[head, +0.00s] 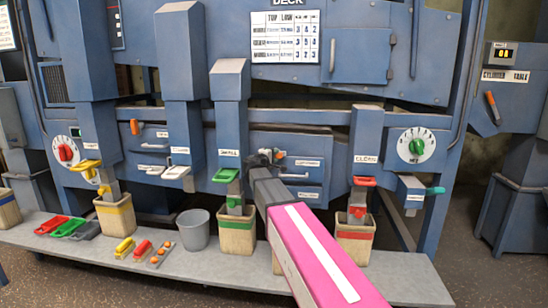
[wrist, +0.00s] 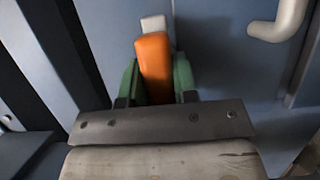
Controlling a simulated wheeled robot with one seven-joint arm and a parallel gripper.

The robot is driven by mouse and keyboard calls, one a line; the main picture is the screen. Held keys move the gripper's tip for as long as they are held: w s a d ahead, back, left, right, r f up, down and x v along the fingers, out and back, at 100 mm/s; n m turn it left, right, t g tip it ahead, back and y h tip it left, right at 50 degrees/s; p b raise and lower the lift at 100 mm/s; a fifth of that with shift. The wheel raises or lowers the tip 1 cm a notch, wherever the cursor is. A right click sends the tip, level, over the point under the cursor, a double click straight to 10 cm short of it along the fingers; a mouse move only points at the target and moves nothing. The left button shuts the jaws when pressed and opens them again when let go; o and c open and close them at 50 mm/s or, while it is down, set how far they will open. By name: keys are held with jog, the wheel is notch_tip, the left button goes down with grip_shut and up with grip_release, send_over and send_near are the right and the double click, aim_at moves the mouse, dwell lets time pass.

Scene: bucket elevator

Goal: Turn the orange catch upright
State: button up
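The orange catch (wrist: 153,68) stands out from the blue panel in the wrist view, long and nearly upright in that picture, its top leaning slightly left. A pale piece shows behind its top. The green fingers of my gripper (wrist: 157,88) lie against both sides of it with no clear gap, so the gripper looks shut on it. In the head view my gripper (head: 276,157) is at the middle of the machine, beside the upper drawer front right of the green-lever chute. There the catch is mostly hidden by my gripper and too small to judge its angle.
A pale handle (wrist: 283,22) juts out at upper right in the wrist view. Another orange catch (head: 135,127) stands on the left panel. The green lever (head: 226,175) and red lever (head: 364,182) flank my arm. Buckets, including a grey one (head: 193,229), stand on the bench (head: 215,265) below.

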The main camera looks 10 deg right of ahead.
jog(key=shift+c, duration=0.6)
jog(key=m+y, duration=0.1)
jog(key=m, duration=0.2)
jog(key=shift+g, duration=0.4)
jog(key=m+y, duration=0.2)
jog(key=m, duration=0.2)
jog(key=shift+g, duration=0.3)
jog(key=m+y, duration=0.2)
jog(key=m, duration=0.1)
jog(key=shift+m+y, duration=1.3)
jog(key=shift+m, duration=0.3)
